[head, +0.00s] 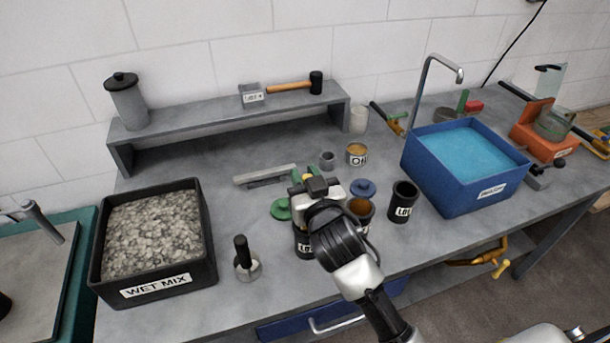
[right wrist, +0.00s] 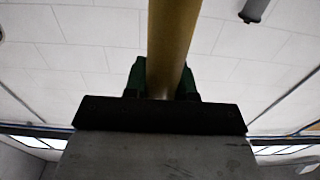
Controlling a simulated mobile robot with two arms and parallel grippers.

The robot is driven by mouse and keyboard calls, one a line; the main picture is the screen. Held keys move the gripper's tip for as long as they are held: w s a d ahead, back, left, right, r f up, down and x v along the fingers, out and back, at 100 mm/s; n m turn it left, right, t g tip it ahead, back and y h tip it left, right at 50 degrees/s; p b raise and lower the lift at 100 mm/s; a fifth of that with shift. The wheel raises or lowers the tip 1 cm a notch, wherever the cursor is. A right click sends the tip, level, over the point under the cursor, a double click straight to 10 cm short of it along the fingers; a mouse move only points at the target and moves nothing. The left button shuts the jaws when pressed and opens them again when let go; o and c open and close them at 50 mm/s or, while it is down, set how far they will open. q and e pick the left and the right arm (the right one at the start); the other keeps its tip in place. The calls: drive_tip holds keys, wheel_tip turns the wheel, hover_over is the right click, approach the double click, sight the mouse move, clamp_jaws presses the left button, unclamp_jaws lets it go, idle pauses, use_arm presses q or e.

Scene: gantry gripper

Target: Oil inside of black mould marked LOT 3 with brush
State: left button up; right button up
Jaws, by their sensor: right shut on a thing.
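My right gripper (head: 312,190) is over the middle of the bench. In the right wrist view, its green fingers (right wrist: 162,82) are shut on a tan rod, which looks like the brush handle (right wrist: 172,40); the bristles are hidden. A container with a brown inside (head: 362,207) is half hidden by my wrist. A labelled oil tin (head: 357,155) stands behind. My left gripper is out of view.
The WET MIX tub (head: 207,245) is at left, with a black-handled tool (head: 243,258) beside it. A blue water basin (head: 455,195) is at right. A blue lid (head: 363,188) and grey bars (head: 265,177) lie near my gripper. A raised shelf (head: 230,115) runs behind.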

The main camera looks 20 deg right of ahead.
drive_tip(key=shift+f, duration=0.1)
drive_tip(key=f, duration=0.1)
drive_tip(key=f+b, duration=0.1)
drive_tip(key=b, duration=0.1)
drive_tip(key=shift+a+f, duration=0.25)
drive_tip(key=shift+f, duration=0.15)
drive_tip(key=shift+r, duration=0.1)
drive_tip(key=r+p, duration=0.3)
drive_tip(key=shift+s+d, duration=0.15)
drive_tip(key=shift+d, duration=0.25)
drive_tip(key=shift+f, duration=0.2)
drive_tip(key=shift+w+a+f+b, duration=0.1)
drive_tip(key=shift+w+f+b, duration=0.1)
drive_tip(key=shift+f+b, duration=0.4)
drive_tip(key=shift+w+a+f+b, duration=0.15)
drive_tip(key=shift+f+b, duration=0.2)
drive_tip(key=shift+f, duration=0.45)
drive_tip(key=shift+r, duration=0.1)
